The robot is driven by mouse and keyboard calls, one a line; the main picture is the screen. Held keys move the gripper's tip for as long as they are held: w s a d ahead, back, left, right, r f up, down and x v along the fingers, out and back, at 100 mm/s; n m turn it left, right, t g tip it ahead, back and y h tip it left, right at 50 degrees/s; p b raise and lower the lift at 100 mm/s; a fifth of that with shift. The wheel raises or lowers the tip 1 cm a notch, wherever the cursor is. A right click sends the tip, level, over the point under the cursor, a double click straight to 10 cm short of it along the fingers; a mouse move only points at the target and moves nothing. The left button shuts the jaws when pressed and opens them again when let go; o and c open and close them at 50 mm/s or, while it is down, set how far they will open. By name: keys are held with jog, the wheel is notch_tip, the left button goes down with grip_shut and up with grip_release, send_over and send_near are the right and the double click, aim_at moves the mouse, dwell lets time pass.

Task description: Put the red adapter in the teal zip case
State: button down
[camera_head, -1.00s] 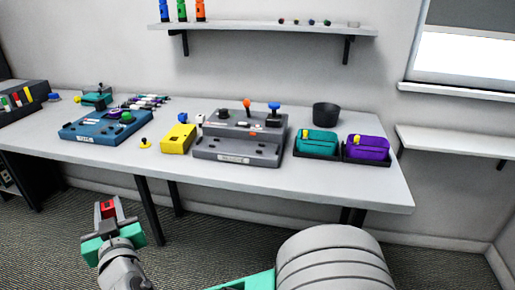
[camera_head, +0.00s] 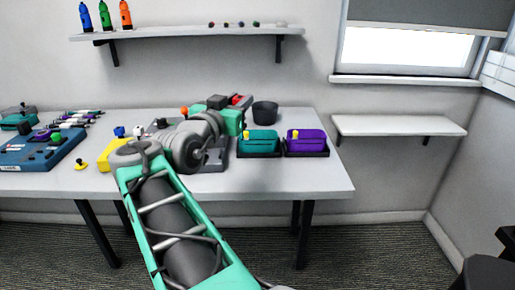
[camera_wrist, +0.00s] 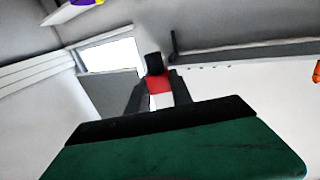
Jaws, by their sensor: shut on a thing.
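My gripper (camera_head: 229,102) is shut on the red adapter (camera_head: 238,100). It is raised above the table's back part, up and left of the teal case. In the wrist view the red adapter (camera_wrist: 159,86) sits between the two dark fingers, with a black part at its far end. The teal zip case (camera_head: 259,144) lies in a dark tray on the table, to the right of and below my gripper in the picture. A small yellow piece shows on its left side. I cannot tell whether the case is open.
A purple case (camera_head: 307,144) in a dark tray is right of the teal one. A dark round cup (camera_head: 265,112) stands behind them. My arm partly hides a grey device (camera_head: 215,160) and a yellow box (camera_head: 110,155). The table's front right (camera_head: 310,180) is clear.

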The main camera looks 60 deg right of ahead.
jog(key=d+f, duration=0.5)
jog(key=d, duration=0.5)
jog(key=b, duration=0.1)
send_over(258, 139)
notch_tip(258, 139, down, 5)
jog(key=shift+r, duration=0.1)
notch_tip(258, 139, down, 3)
jog(key=shift+w+d+r+b, duration=0.1)
jog(key=shift+d+b, duration=0.05)
jog(key=shift+b, duration=0.15)
jog(key=shift+f+b, duration=0.4)
jog(key=shift+f, duration=0.1)
jog(key=shift+f+b, duration=0.25)
jog(key=shift+b, duration=0.15)
jog(key=c, duration=1.1)
grip_release()
jog(key=shift+f, duration=0.1)
jog(key=shift+c, duration=0.2)
